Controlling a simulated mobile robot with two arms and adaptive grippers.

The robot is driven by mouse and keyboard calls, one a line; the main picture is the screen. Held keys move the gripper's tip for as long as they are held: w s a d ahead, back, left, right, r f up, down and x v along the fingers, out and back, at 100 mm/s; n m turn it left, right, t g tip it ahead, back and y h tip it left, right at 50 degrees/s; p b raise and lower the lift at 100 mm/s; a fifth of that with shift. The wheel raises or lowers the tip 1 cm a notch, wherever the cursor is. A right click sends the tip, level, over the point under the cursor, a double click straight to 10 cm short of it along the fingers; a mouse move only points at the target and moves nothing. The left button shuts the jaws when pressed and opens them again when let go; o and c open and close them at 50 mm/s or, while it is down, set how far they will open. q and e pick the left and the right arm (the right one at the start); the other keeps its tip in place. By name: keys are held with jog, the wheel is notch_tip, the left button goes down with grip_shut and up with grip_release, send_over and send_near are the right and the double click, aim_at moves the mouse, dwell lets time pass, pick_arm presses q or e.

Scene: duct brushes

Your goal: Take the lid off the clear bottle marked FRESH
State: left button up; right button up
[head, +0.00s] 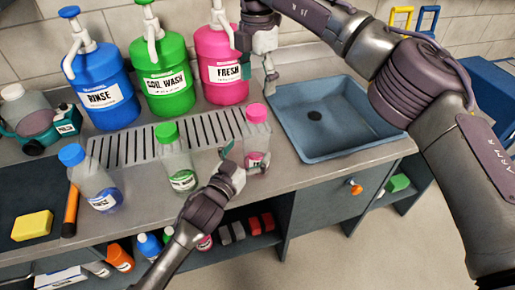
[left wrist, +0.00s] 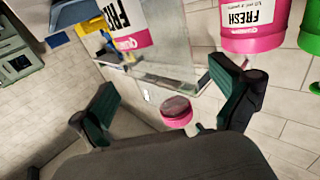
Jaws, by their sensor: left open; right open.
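The clear bottle marked FRESH (head: 257,138) stands upright near the counter's front edge, with its pink lid (head: 258,112) on. My left gripper (head: 244,158) is open at the bottle's front, low beside its label and partly covering it. In the left wrist view the bottle (left wrist: 172,40) appears upside down, its pink lid (left wrist: 175,106) seen between the spread fingers (left wrist: 165,102). I cannot tell whether a finger touches the bottle. My right gripper (head: 262,62) is open and empty, beside the large pink FRESH pump container (head: 222,68).
Clear bottles with green (head: 178,160) and blue (head: 95,182) lids stand to the left. Behind are a slotted drain (head: 130,150) and green (head: 163,75) and blue (head: 98,85) pump containers. A sink (head: 330,120) lies right. A yellow sponge (head: 32,225) is front left.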

aim_at(250, 148)
pick_arm(q)
jog(key=x, duration=0.3)
jog(key=shift+w, duration=0.1)
pick_arm(e)
jog(key=shift+w, duration=0.1)
pick_arm(q)
jog(key=shift+w+d+r, duration=0.1)
jog(key=shift+w+d, duration=0.05)
jog(key=shift+w, duration=0.3)
pick_arm(e)
jog(key=shift+s+a+r, duration=0.15)
jog(key=shift+s+a, duration=0.05)
jog(key=shift+s, duration=0.1)
pick_arm(q)
jog(key=shift+w+d, duration=0.2)
jog(key=shift+w, duration=0.15)
pick_arm(e)
jog(key=shift+w+d, duration=0.1)
jog(key=shift+w, duration=0.1)
pick_arm(q)
jog(key=shift+s, duration=0.1)
jog(key=c, duration=0.7)
pick_arm(e)
jog(key=shift+s, duration=0.15)
pick_arm(q)
grip_shut()
pick_arm(e)
jog(key=m, duration=0.8)
jog(key=shift+m, duration=0.3)
jog(key=shift+f, duration=4.1)
